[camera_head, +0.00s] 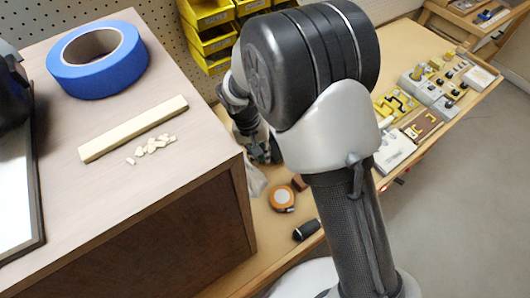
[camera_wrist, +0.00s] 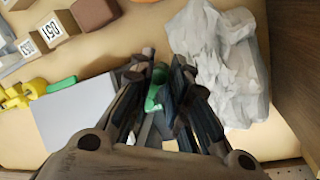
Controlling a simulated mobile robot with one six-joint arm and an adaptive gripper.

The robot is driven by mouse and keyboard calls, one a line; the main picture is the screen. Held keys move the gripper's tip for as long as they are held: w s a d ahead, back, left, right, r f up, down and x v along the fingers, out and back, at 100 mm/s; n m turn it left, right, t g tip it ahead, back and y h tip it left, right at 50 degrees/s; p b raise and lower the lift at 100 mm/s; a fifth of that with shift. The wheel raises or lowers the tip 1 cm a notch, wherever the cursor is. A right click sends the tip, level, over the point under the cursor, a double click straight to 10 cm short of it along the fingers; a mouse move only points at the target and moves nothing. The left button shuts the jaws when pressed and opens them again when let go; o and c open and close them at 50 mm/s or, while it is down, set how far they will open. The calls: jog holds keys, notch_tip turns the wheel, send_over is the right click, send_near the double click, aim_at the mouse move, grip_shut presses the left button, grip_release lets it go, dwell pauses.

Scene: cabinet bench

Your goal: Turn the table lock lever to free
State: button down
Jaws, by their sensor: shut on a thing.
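My gripper (camera_wrist: 160,92) points down at the bench, with its fingers closed around a small green part (camera_wrist: 154,92). The fingers hide most of this part, and I cannot tell for sure that it is the table lock lever. Grey and dark metal shows between the fingers below it. In the head view my gripper (camera_head: 264,152) is small and dark, low beside the cabinet, and partly behind my arm. What it grips cannot be made out there.
A crumpled whitish bag (camera_wrist: 218,65) lies close right of the fingers; a grey plate (camera_wrist: 75,118) lies left.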

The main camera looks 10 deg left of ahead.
jog(key=shift+a+m, duration=0.55)
jog(key=shift+m, duration=0.45)
jog(key=shift+w, duration=0.1)
jog(key=c, duration=1.5)
grip_release()
jog(key=r, duration=0.4)
jog(key=a+r, duration=0.1)
jog(key=r, duration=0.3)
jog(key=a+r, duration=0.1)
jog(key=r, duration=0.3)
jog(key=shift+a, duration=0.15)
jog(key=shift+f, duration=0.1)
